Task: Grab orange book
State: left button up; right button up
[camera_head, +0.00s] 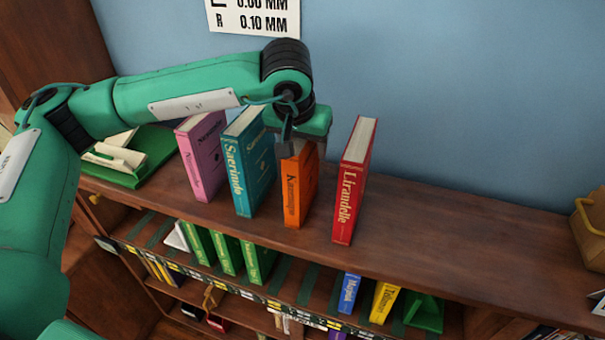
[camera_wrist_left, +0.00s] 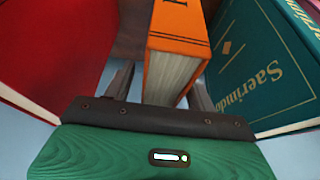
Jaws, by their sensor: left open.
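The orange book (camera_head: 297,192) stands upright on the bookcase top, between the teal book (camera_head: 249,172) and the red book (camera_head: 353,185). My left gripper (camera_head: 298,140) is over its top end from above. In the left wrist view the orange book (camera_wrist_left: 178,45) runs up between the two fingers (camera_wrist_left: 160,88), one on each side. The gripper is open, with the book between the fingers. Whether either finger touches it cannot be told. My right gripper is not in view.
A pink book (camera_head: 203,160) stands left of the teal one. A green holder with paper (camera_head: 130,158) lies farther left. The lower shelf holds green, blue and yellow books. The shelf top right of the red book is clear up to a wooden box (camera_head: 592,228). A blue wall is behind.

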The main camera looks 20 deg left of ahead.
pick_arm(q)
grip_shut()
jog(key=shift+r, duration=0.15)
